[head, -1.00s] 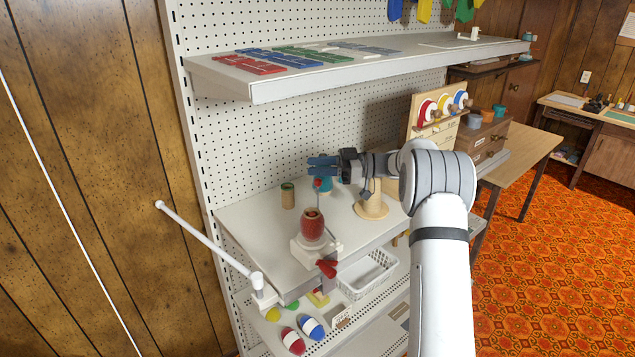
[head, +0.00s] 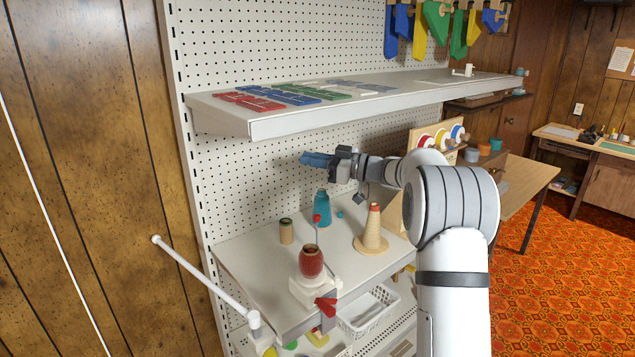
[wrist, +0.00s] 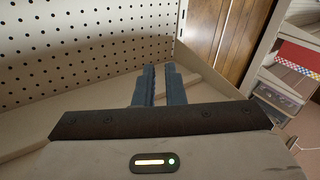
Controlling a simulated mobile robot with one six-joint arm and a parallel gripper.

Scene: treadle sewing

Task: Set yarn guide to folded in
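The yarn guide appears to be the long white rod (head: 200,275) with a rounded tip, mounted on a white post at the middle shelf's left front corner. It sticks out to the left, beyond the shelf end. My gripper (head: 315,159) has blue fingers and is raised above the middle shelf, in front of the pegboard, well above and right of the rod and apart from it. In the wrist view its fingers (wrist: 159,85) lie close together with nothing visible between them. The wrist view does not show the rod.
On the middle shelf (head: 255,257) stand a winder with a dark red yarn ball (head: 311,261) and red handle (head: 325,307), a teal cone (head: 322,210), a small spool (head: 286,231) and a tan cone (head: 373,230). An upper shelf (head: 300,124) overhangs. Wood paneling is left.

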